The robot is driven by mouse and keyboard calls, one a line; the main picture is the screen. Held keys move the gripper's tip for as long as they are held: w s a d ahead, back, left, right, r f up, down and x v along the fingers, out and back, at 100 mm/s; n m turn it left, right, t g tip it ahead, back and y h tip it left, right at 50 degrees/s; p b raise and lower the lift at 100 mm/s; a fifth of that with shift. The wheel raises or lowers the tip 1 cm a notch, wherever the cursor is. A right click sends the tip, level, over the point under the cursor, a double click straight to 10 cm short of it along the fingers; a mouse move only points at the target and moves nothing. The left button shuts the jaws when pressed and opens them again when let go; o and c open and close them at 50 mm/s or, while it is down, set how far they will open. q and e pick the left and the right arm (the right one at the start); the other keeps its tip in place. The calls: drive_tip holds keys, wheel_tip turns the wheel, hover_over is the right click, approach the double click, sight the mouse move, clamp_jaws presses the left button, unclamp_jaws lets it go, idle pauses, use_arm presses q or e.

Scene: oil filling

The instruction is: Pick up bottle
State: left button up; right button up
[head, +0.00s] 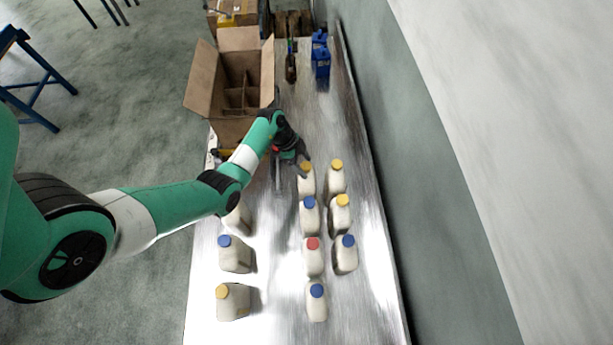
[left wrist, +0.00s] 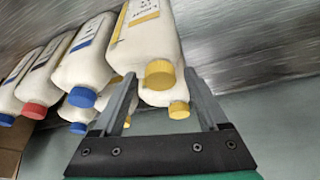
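Several white bottles with coloured caps stand in columns on the metal table (head: 275,325). The farthest bottle of the middle column, a yellow-capped bottle (head: 307,186), is closest to my left gripper (head: 291,182). In the left wrist view a large yellow-capped bottle (left wrist: 150,42) shows ahead of and between the spread fingertips of my left gripper (left wrist: 160,86). The fingers are open; whether either touches the bottle is unclear. Another yellow cap (left wrist: 179,109) shows behind it. My arm partly hides a bottle (head: 238,219) in the left column. My right gripper is out of view.
An open cardboard box (head: 204,80) with dividers stands at the table's far left. Blue containers (head: 321,62) and a dark bottle (head: 291,66) stand farther back. A wall runs along the right. A bare strip lies between the left and middle bottle columns.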

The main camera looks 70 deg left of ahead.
use_arm(q)
clamp_jaws()
drive_tip(key=shift+r, duration=0.1)
idle(1.1)
